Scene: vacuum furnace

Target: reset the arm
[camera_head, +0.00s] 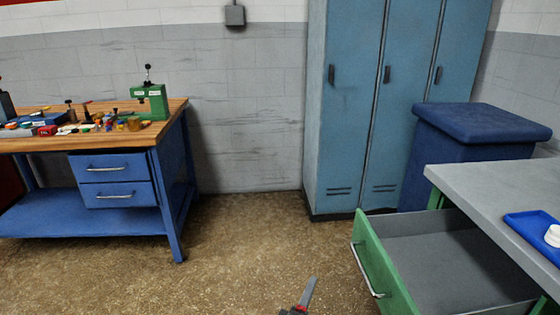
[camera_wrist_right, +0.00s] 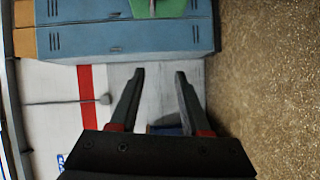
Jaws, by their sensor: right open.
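My right gripper (camera_head: 305,296) shows only in part at the bottom middle of the head view, above the brown floor. In the right wrist view, my right gripper (camera_wrist_right: 160,74) has its two dark fingers spread apart with nothing held between them. The wrist picture is turned sideways, with the floor on its right side. My left gripper is not in the head view.
A green drawer (camera_head: 371,262) stands pulled out and looks empty under the grey table (camera_head: 500,185) at right. A blue tray (camera_head: 525,222) with white pieces lies on that table. Blue lockers (camera_head: 350,120) stand behind. A wooden workbench (camera_head: 60,143) holds tools. Middle floor is clear.

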